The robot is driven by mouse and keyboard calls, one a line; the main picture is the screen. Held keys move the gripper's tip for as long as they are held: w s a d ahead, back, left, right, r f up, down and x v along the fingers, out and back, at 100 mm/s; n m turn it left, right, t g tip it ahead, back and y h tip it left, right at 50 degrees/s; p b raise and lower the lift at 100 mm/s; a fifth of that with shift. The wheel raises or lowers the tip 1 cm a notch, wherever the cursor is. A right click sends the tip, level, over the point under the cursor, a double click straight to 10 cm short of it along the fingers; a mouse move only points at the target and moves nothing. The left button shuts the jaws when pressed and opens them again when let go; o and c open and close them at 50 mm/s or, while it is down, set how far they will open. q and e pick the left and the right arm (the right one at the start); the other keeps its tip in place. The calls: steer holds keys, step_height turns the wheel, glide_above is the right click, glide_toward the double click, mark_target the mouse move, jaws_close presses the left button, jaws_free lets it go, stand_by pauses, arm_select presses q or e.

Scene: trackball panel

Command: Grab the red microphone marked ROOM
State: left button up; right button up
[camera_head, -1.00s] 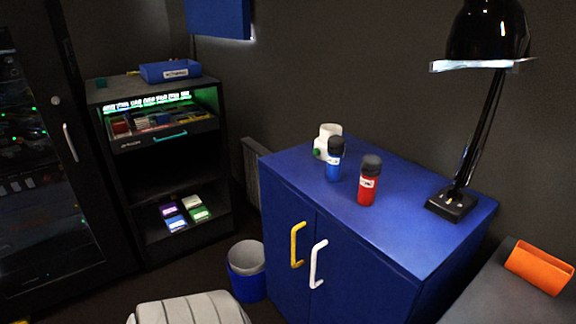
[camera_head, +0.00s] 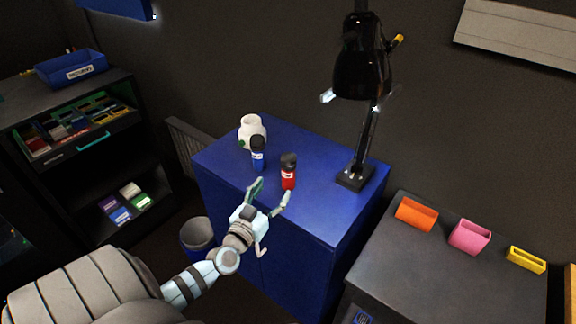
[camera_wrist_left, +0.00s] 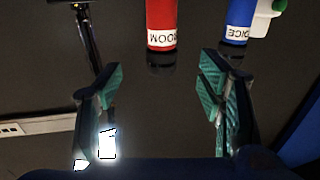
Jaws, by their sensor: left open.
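The red microphone (camera_head: 289,179) with a black head stands upright on the blue cabinet (camera_head: 322,216). In the left wrist view the red microphone (camera_wrist_left: 161,22) appears upside down, and its white label reads ROOM. My left gripper (camera_head: 272,194) is open and empty at the cabinet's front edge, just short of the red microphone. In the wrist view the microphone lies ahead, between the two green-padded fingers and not touching them. A blue microphone (camera_head: 258,158) stands to its left; its partly visible label (camera_wrist_left: 236,33) ends in OICE. My right gripper is not in view.
A white mug (camera_head: 252,128) stands behind the blue microphone. A black desk lamp (camera_head: 355,176) stands to the right on the cabinet. A dark table (camera_head: 440,275) with orange, pink and yellow holders is at right. A bin (camera_head: 198,238) stands by the cabinet.

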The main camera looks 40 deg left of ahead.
mark_target(285, 172)
arm_select(q)
steer(key=b+x, duration=0.3)
steer(key=x, duration=0.8)
steer(key=shift+a, duration=0.15)
steer(key=shift+w, duration=0.15)
steer(key=c, duration=1.4)
